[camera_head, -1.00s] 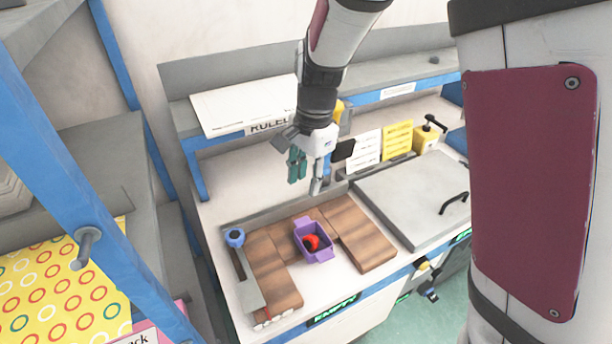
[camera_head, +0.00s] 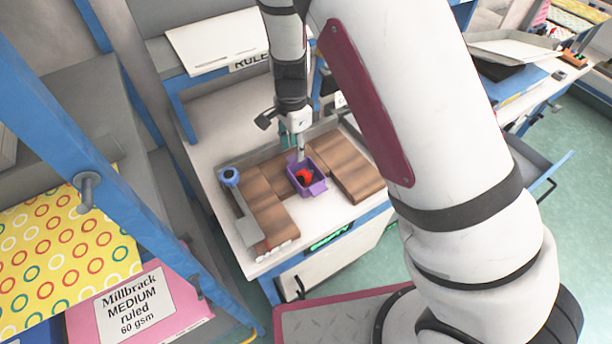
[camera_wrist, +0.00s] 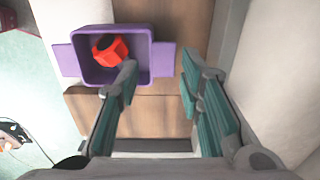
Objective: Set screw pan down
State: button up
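The screw pan, a small purple tray (camera_head: 318,187), rests on the brown wooden boards of the bench, with a red object (camera_head: 305,176) inside. In the wrist view the purple pan (camera_wrist: 76,70) lies upper left, with the red object (camera_wrist: 110,50) in it and a flat tab on each side. My gripper (camera_head: 296,150) points down at the pan's back edge. In the wrist view my gripper (camera_wrist: 158,70) is open, one teal finger overlapping the pan's wall and the other to its right, with the right tab between them. I cannot tell whether either finger touches.
A blue-topped tool (camera_head: 229,177) stands left of the boards (camera_head: 262,200). A raised shelf with a white "RULED" panel (camera_head: 215,45) is behind. A blue rack post (camera_head: 80,170) stands at left, beside patterned paper (camera_head: 65,250). The right board surface (camera_head: 352,165) is clear.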

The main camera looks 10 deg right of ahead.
aim_at(294, 158)
jog(key=shift+w+f+p, duration=0.15)
jog(key=shift+f+p, duration=0.35)
jog(key=shift+f, duration=2.1)
grip_shut()
